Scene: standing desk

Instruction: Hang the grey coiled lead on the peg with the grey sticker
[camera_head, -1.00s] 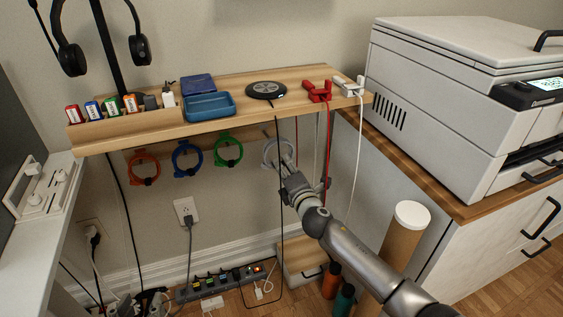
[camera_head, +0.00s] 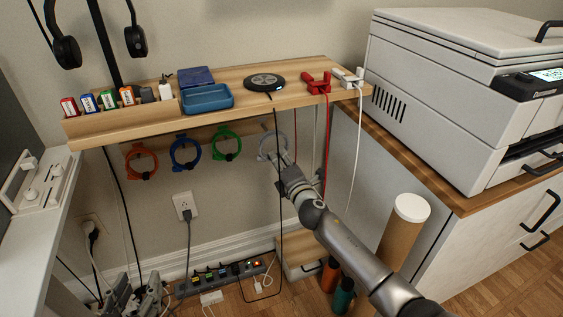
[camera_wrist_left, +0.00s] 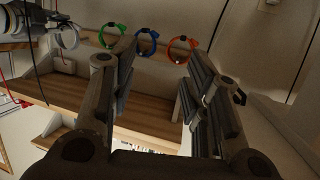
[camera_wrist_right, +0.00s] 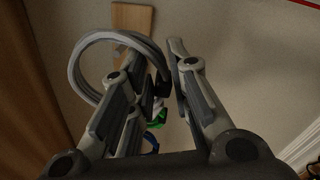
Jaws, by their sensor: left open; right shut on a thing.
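The grey coiled lead (camera_head: 264,146) is at the right end of the peg rail under the shelf. My right gripper (camera_head: 283,162) is shut on its lower right side. The coil (camera_wrist_right: 78,65) also shows left of the fingers in the right wrist view, near the wooden rail end (camera_wrist_right: 132,18). The grey-sticker peg cannot be made out, so I cannot tell whether the coil is around it. My left gripper (camera_head: 134,303) is low at the bottom left, open and empty; its spread fingers (camera_wrist_left: 155,75) show in the left wrist view.
Orange (camera_head: 129,164), blue (camera_head: 173,160) and green (camera_head: 214,151) coils hang on the rail to the left. The shelf (camera_head: 225,118) is just above. Black, red and white cables hang near my right gripper. A power strip (camera_head: 215,275) lies below, and a cardboard tube (camera_head: 400,240) stands right.

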